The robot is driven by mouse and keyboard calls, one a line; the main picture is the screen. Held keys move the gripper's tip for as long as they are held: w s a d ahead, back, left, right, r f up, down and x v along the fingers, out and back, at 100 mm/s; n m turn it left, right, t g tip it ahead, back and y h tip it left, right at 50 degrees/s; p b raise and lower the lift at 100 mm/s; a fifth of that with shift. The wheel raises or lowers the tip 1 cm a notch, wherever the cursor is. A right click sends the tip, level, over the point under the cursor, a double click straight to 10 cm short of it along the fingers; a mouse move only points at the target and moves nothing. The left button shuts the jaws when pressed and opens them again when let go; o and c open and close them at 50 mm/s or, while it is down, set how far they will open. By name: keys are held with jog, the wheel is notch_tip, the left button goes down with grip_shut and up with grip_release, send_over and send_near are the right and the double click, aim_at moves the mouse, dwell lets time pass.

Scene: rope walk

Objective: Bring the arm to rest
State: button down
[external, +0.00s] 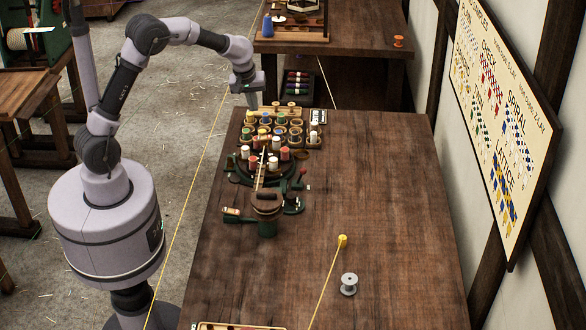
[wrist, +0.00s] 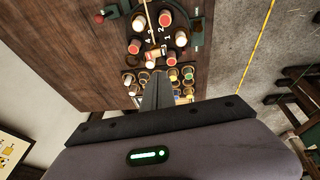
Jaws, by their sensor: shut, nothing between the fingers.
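My gripper (external: 252,101) hangs above the far left edge of the wooden table in the external view, pointing down. In the wrist view my gripper (wrist: 158,75) has its fingers together with nothing between them. My arm is bent, with the elbow raised and the forearm reaching toward the far end of the table. The gripper is close to the far rows of spools (external: 279,119) and appears apart from them. In the wrist view the fingers hide part of these spools.
A green braiding stand (external: 267,228) with red and white bobbins stands on the wooden table (external: 370,200). A grey spool (external: 349,284) and a yellow cord end (external: 342,241) lie nearer. The table's right side is mostly clear. Another table (external: 365,30) stands behind. A yellow line (external: 203,148) runs beside my base.

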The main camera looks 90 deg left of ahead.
jog(key=shift+r, duration=0.2)
dwell(0.3)
jog(key=s+d+r+m+t+b, duration=0.1)
jog(key=s+d+r+m+b, duration=0.15)
jog(key=d+m, duration=0.45)
jog(key=s+d+r+m+t+b, duration=0.1)
jog(key=s+d+r+m, duration=0.15)
jog(key=d, duration=0.85)
jog(key=s+d+r+m+t+b, duration=0.1)
jog(key=s+d+r+m+b, duration=0.15)
jog(key=d+m, duration=0.45)
jog(key=s+d+f+m+t+h+b, duration=0.1)
jog(key=s+d+f+m, duration=0.1)
jog(key=s+d+m, duration=0.4)
jog(key=s+d, duration=0.3)
jog(key=d, duration=0.1)
jog(key=shift+d+f+t, duration=0.15)
jog(key=shift+f+t, duration=0.15)
jog(key=shift+f, duration=0.05)
jog(key=shift+w, duration=0.1)
